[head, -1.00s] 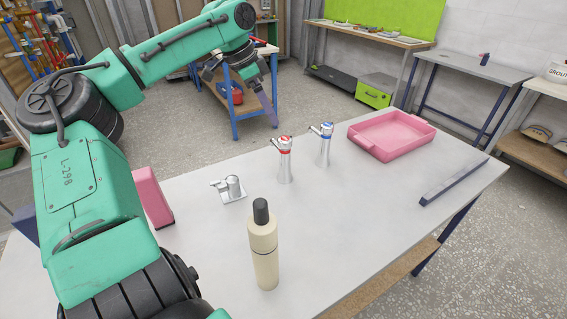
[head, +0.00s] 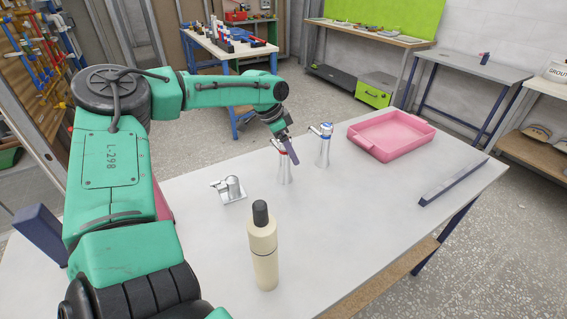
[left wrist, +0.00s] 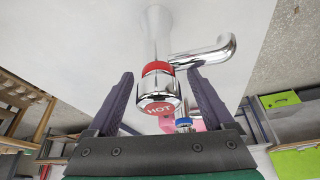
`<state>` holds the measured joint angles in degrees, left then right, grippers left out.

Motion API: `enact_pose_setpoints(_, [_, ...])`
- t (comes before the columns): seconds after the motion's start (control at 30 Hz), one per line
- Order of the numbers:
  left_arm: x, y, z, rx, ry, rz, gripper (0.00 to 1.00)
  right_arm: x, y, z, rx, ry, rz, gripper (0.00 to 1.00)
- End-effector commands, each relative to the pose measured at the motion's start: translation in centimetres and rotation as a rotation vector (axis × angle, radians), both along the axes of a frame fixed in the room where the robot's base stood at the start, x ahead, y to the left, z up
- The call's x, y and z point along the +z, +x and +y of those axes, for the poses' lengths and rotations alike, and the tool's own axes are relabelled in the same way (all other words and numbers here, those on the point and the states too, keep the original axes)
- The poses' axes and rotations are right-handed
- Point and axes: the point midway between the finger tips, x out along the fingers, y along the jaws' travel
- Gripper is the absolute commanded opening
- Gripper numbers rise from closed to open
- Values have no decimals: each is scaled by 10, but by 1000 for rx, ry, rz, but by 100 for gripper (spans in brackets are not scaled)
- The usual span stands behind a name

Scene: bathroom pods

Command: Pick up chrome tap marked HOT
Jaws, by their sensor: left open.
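The chrome tap with a red band (head: 285,168) stands upright on the white table (head: 330,240). In the left wrist view its cap reads HOT (left wrist: 158,100), and its spout points right. My left gripper (head: 290,150) is at the top of this tap in the head view and partly hides it. In the left wrist view the open fingers of my left gripper (left wrist: 162,95) lie on either side of the cap, with gaps visible. A similar chrome tap with a blue band (head: 324,150) stands just to the right. My right gripper is not in view.
A small chrome fitting (head: 229,190) lies left of the taps. A cream bottle with a black cap (head: 263,250) stands at the front. A pink tray (head: 392,137) is at the back right, and a dark bar (head: 453,183) lies near the right edge.

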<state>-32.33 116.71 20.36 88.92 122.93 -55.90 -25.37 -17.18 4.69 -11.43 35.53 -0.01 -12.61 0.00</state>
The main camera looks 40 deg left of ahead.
Motion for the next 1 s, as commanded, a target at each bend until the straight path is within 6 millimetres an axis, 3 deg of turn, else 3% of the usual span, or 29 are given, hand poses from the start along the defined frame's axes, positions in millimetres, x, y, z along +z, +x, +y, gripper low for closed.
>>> enact_pose_setpoints(0.03, [0,0,0,0,0,0,78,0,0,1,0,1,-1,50])
enact_pose_setpoints(0.23, [0,0,0,1,0,0,2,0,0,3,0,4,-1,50])
enact_pose_setpoints(0.73, [9,1,0,1,0,-6,0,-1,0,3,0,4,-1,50])
enact_pose_setpoints(0.87, [28,2,0,1,0,-9,0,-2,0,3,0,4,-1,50])
enact_pose_setpoints(1.0, [68,2,0,0,0,-10,0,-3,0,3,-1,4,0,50])
